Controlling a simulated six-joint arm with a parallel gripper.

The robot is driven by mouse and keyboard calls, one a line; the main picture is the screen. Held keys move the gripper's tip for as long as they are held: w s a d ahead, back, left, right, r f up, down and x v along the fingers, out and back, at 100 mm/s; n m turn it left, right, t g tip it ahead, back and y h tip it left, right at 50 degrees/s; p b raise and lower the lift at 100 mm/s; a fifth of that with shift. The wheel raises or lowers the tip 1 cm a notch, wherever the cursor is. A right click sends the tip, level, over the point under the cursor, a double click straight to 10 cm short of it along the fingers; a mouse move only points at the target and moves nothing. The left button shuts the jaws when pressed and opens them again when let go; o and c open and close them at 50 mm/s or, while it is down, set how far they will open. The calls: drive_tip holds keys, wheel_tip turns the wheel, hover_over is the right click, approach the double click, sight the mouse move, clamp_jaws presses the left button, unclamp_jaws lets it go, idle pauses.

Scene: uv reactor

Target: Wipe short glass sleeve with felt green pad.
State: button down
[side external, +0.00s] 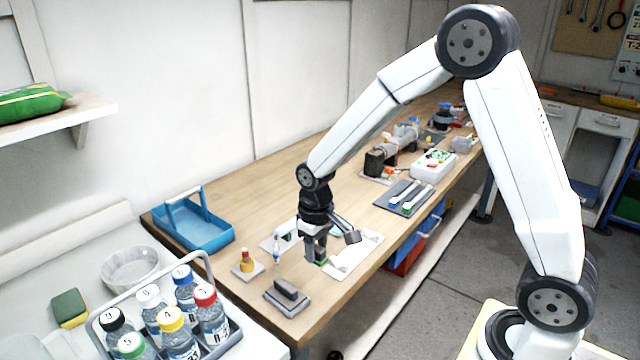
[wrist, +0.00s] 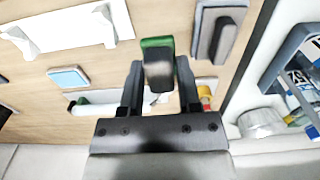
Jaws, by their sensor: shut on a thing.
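My gripper (wrist: 160,68) is shut on a dark-handled pad with a green face, the felt green pad (wrist: 157,48). In the side view my gripper (side external: 315,252) points down low over the white mat, with the green pad (side external: 321,261) at its tips. I cannot tell whether the pad touches anything. A pale tube with a dark green end (wrist: 92,101), which looks like the short glass sleeve, lies partly hidden behind my gripper in the wrist view. The pad appears apart from this tube.
A white holder (wrist: 65,30) lies at upper left of the wrist view. A dark block on a grey base (side external: 287,294) and a red-and-yellow item (side external: 246,262) stand near the table's front. A blue tray (side external: 200,232) is at left; a grey mat (side external: 388,195) holds two tubes.

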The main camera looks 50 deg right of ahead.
drive_tip(key=w+d+r, duration=0.2)
drive_tip(key=w+d, duration=0.6)
drive_tip(key=d, duration=0.1)
drive_tip(key=w+d+r, duration=0.3)
drive_tip(key=w+d, duration=0.6)
drive_tip(key=d, duration=0.1)
drive_tip(key=shift+d, duration=0.25)
drive_tip(key=shift+f, duration=0.2)
